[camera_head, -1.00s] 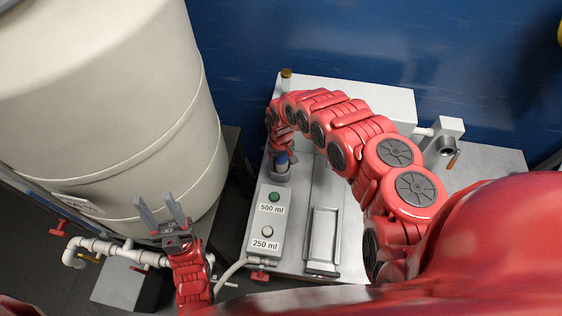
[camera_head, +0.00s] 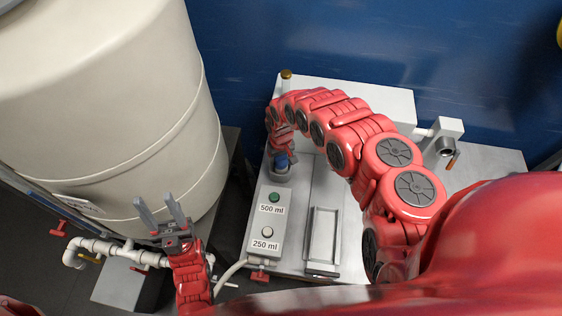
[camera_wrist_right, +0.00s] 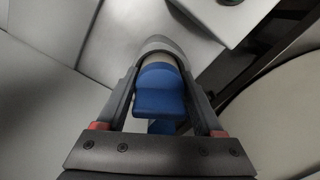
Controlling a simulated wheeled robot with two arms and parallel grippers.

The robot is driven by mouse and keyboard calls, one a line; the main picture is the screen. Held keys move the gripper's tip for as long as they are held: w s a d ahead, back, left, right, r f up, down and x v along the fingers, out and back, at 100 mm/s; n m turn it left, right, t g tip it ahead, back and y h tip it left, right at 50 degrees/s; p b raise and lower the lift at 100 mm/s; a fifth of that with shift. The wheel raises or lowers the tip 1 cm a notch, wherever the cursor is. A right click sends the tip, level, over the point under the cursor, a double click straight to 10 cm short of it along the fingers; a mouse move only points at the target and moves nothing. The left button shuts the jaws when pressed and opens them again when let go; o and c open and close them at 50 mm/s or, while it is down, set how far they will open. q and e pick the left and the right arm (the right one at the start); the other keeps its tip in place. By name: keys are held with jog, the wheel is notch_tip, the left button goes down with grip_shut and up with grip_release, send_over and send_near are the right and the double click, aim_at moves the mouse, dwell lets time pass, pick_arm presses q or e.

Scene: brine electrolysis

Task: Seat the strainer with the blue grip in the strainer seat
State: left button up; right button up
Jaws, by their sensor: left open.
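The strainer's blue grip (camera_wrist_right: 160,92) sits between the fingers of my right gripper (camera_wrist_right: 162,72) in the right wrist view. The gripper appears shut on it. In the head view the blue grip (camera_head: 281,161) shows just below my right wrist, upright. It is at the grey round strainer seat (camera_head: 280,177) on the machine, whose rim also shows in the wrist view (camera_wrist_right: 160,43). The strainer's lower part is hidden, so how deep it sits cannot be told. My left gripper (camera_head: 158,202) is open and empty, in front of the large tank.
A panel with a green 500 ml button (camera_head: 275,197) and a pale 250 ml button (camera_head: 267,231) lies in front of the seat. A recessed tray (camera_head: 323,240) is to its right. The cream tank (camera_head: 110,110) fills the left. White pipes (camera_head: 110,247) run below it.

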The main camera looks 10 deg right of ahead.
grip_shut()
jog(key=o, duration=0.6)
grip_release()
jog(key=shift+o, duration=0.2)
jog(key=shift+r, duration=0.6)
notch_tip(320, 180, up, 7)
jog(key=shift+b, duration=0.7)
notch_tip(320, 180, up, 5)
jog(key=shift+w+d+f+p, duration=0.1)
jog(key=shift+p, duration=1)
notch_tip(320, 180, up, 4)
jog(key=p, duration=0.4)
jog(key=shift+r+p, duration=0.2)
jog(key=shift+p, duration=0.2)
